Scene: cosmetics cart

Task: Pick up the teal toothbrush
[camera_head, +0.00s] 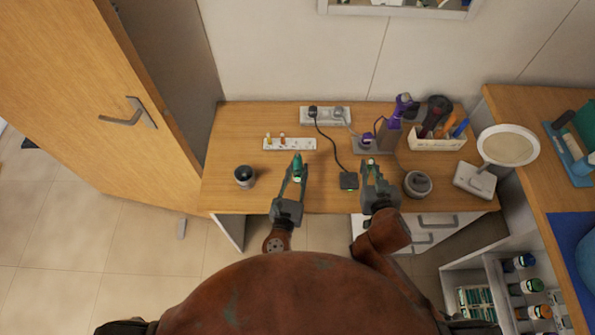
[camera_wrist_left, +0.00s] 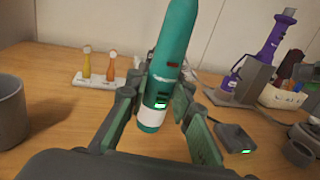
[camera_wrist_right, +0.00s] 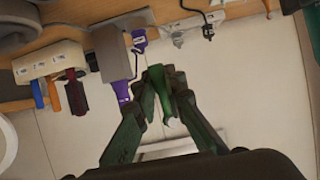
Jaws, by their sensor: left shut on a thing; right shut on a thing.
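The teal toothbrush (camera_wrist_left: 175,55) is a thick teal handle with a white lower band and a small green-lit display. My left gripper (camera_head: 296,182) is shut on it and holds it upright above the desk; its teal top shows in the head view (camera_head: 297,163). My right gripper (camera_head: 371,170) is shut on a small pale and green piece (camera_wrist_right: 168,121), partly hidden by the fingers. I cannot tell exactly what that piece is. The two grippers are apart, above the front of the wooden desk (camera_head: 225,140).
A dark cup (camera_head: 244,176) stands left of my left gripper. A black cabled pad (camera_head: 348,181) lies between the grippers. A purple device (camera_head: 403,106) and a white organizer (camera_head: 436,141) stand right.

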